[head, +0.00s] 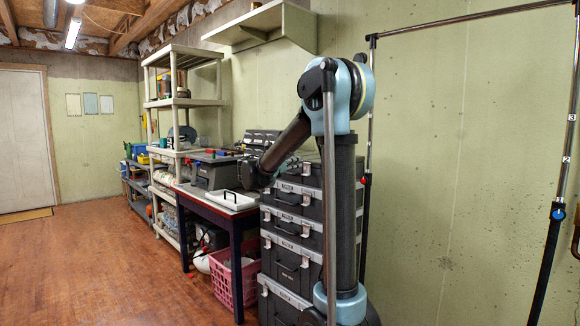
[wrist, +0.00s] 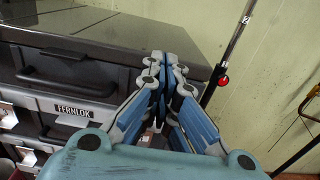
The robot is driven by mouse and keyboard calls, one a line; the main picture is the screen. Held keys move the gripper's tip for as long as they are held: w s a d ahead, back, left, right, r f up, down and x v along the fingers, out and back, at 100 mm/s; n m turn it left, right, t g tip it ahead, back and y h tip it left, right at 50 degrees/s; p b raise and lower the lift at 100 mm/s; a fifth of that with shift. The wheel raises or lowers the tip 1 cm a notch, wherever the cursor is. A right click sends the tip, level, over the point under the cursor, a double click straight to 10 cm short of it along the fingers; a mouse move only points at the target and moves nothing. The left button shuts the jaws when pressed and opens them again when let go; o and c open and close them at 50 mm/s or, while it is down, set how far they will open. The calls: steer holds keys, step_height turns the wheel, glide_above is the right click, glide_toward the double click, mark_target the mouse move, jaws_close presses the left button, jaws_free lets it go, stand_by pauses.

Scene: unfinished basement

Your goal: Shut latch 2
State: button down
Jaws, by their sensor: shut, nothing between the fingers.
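A stack of black cases (head: 287,268) with pale latches and labels stands against the wall in the head view. In the wrist view, a dark case (wrist: 95,60) with a black handle (wrist: 65,84) and a FERNLOK label (wrist: 73,108) fills the left side. Pale latch-like pieces (wrist: 27,156) show at the lower left; I cannot tell which is latch 2 or whether it is shut. My gripper (wrist: 163,62) is shut and empty, its fingertips in front of the case's right end. I cannot tell whether they touch it.
A dark table (head: 217,206) with a white tray (head: 231,200) stands left of the cases, with a pink basket (head: 222,278) below. A metal rack pole (head: 368,150) stands close on the right; its red knob shows in the wrist view (wrist: 223,81). The wooden floor (head: 110,270) at left is clear.

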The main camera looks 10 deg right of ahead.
steer(key=shift+v, duration=1.4)
steer(key=v, duration=1)
steer(key=s+d+f+m+g+y, duration=0.55)
steer(key=s+d+f+m, duration=0.45)
steer(key=s+d+f, duration=0.6)
steer(key=s+a+f+m+g+y, duration=0.1)
steer(key=s+a+f+m+y, duration=0.2)
steer(key=s+f+m, duration=0.4)
steer(key=s+a+f+m+g+y, duration=0.2)
steer(key=s+f+m+y, duration=0.4)
steer(key=s, duration=0.8)
step_height(320, 180, down, 3)
steer(key=shift+s+a+r+m, duration=0.1)
steer(key=shift+s+a+m, duration=0.2)
steer(key=shift+a+m, duration=0.6)
steer(key=shift+d, duration=0.1)
